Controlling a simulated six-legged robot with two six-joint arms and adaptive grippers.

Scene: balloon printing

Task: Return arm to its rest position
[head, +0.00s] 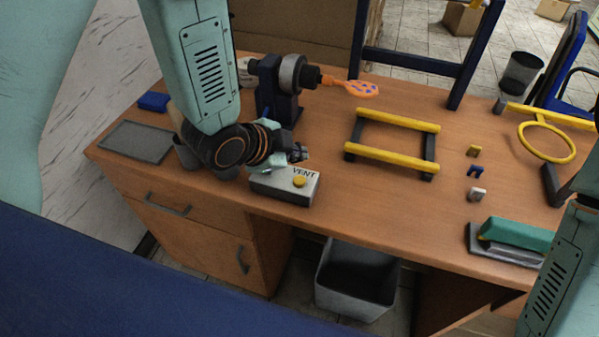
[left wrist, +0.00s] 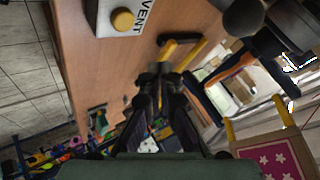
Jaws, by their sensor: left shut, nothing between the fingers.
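My left gripper (head: 298,154) is shut and empty, just above the back edge of the grey VENT box (head: 285,186) with its yellow button (head: 299,181). In the left wrist view the shut fingers (left wrist: 160,72) point over the desk, and the VENT box (left wrist: 105,20) is at the top, apart from the fingertips. My left arm reaches down from the top of the head view. An orange balloon with blue spots (head: 362,89) sits on the nozzle of a dark machine (head: 284,85).
A yellow-barred rack (head: 398,127), small clips (head: 474,170), a green-topped pad (head: 517,234) and a yellow ring (head: 547,143) occupy the right of the desk (head: 340,200). A grey mat (head: 137,141) lies left. A bin (head: 356,279) stands below. The front middle desk is clear.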

